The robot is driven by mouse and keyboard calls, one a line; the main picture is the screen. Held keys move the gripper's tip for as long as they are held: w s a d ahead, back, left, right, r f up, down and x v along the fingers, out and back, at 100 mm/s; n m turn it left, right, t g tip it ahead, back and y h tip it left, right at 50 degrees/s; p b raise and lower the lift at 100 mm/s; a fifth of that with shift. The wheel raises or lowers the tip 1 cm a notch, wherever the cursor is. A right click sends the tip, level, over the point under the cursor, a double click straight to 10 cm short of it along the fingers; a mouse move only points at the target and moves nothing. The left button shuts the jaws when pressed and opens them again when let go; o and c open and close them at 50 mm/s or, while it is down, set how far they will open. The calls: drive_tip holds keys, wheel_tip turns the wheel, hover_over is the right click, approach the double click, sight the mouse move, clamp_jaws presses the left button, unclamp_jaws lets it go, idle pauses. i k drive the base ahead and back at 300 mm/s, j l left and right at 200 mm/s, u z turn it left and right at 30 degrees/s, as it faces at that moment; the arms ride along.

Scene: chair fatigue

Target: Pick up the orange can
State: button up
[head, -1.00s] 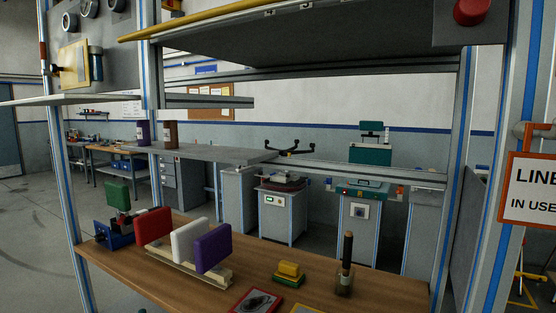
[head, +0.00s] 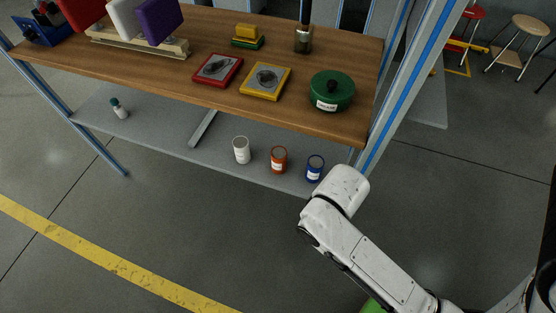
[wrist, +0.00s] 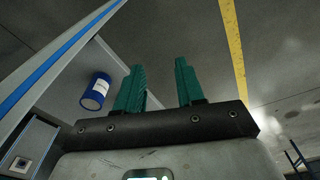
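The orange can (head: 279,160) stands upright on the grey lower shelf of the workbench in the head view. It is between a white can (head: 242,150) on its left and a blue can (head: 315,168) on its right. My gripper (wrist: 158,88) shows in the wrist view with two green fingers apart and nothing between them. The blue can also shows in the wrist view (wrist: 96,91), left of the fingers. The orange can is not seen in the wrist view. In the head view my white arm is right of the cans, and the gripper itself is hidden.
The wooden bench top (head: 290,115) overhangs the grey shelf (head: 180,140). A green round tin (head: 332,91) and red and yellow trays lie on top. A blue-striped post (head: 398,88) stands right of the cans. A small bottle (head: 119,108) is at the shelf's left. Floor in front is clear.

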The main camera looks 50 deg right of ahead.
sight(279, 154)
drive_tip(key=i+j+z, duration=0.1)
drive_tip(key=j+z, duration=1.1)
drive_tip(key=k+j, duration=0.05)
drive_tip(key=j, duration=0.05)
